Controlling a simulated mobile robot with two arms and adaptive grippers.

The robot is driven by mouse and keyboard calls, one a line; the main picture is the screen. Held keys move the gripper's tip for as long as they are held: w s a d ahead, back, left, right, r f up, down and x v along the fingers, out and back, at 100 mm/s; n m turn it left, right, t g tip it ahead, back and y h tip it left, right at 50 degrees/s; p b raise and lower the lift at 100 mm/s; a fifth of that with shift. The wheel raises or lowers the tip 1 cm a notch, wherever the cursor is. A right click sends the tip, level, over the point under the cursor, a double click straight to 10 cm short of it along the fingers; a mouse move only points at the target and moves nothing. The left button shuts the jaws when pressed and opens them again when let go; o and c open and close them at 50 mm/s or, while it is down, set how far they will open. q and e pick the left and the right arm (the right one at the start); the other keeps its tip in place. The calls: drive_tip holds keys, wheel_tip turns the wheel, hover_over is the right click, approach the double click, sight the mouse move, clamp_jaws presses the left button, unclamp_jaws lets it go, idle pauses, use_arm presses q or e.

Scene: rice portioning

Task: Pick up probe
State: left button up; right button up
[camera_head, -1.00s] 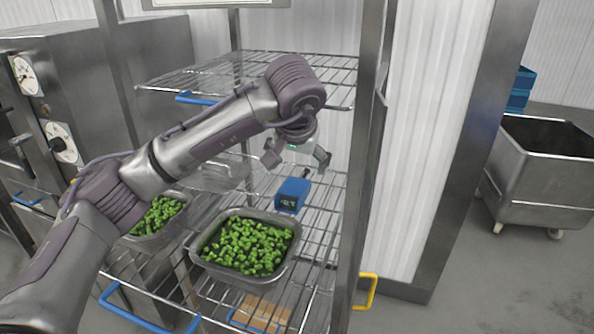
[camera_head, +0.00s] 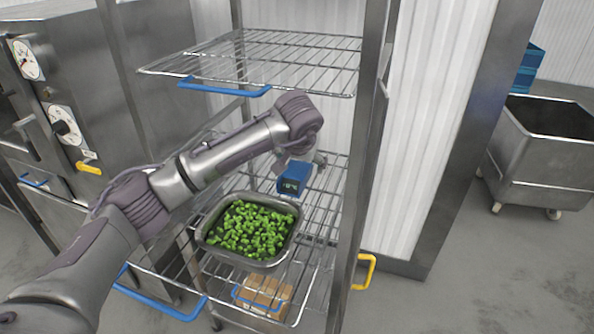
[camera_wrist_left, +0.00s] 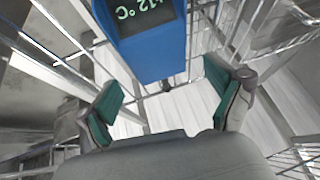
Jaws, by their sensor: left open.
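A blue box with a lit temperature display (camera_head: 293,177) stands on the middle wire shelf, behind the pan of green vegetables. In the left wrist view the blue box (camera_wrist_left: 152,50) is close, with "12 °C" readable on its display. A small dark piece, which may be the probe (camera_wrist_left: 166,86), shows just beyond the box, between my fingers. My left gripper (camera_wrist_left: 163,88) is open, with green-padded fingers spread on either side and nothing held. In the head view my left wrist mostly hides the gripper, which is beside and behind the box. My right gripper is not in view.
A metal pan (camera_head: 205,222) of green vegetables sits in front of the box. An upper wire shelf (camera_head: 290,60) lies above my forearm. A rack post (camera_head: 357,160) stands at the right. A steel cart (camera_head: 545,165) is farther right.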

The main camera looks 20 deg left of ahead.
use_arm(q)
drive_tip(key=shift+x, duration=1.05)
drive_tip(key=shift+w+f, duration=0.15)
drive_tip(key=c, duration=1)
drive_tip(key=shift+c, duration=1.3)
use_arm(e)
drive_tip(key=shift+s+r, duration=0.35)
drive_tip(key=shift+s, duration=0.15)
